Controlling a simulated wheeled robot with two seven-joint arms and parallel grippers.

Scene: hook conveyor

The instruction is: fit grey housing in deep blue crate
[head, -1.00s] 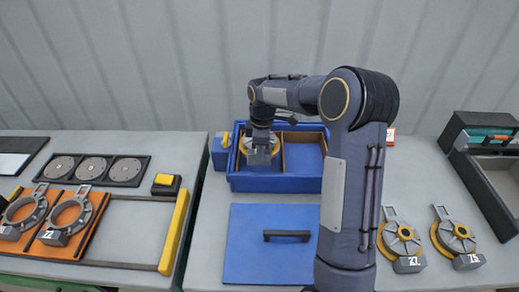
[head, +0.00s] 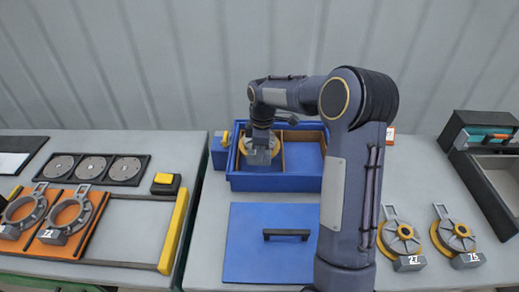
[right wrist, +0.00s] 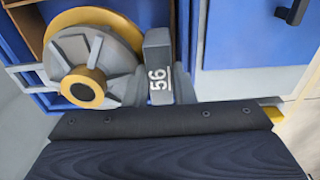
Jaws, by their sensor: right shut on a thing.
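The deep blue crate (head: 290,184) stands at the back of the middle table, open, with a brown divider between two compartments. The grey housing (head: 260,157), with a yellow ring, is at the crate's left compartment. My right gripper (head: 263,141) is above it, shut on it. In the right wrist view the housing (right wrist: 115,72) shows a yellow hub, a side loop and a grey block marked 56, beside the dark gripper body. My left gripper is not in view.
A blue lid (head: 245,262) with a black handle lies in front of the crate. Two more grey housings (head: 400,238) (head: 455,236) lie to the right of my arm. A dark open case (head: 495,185) stands far right. The left table holds an orange rack (head: 70,208).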

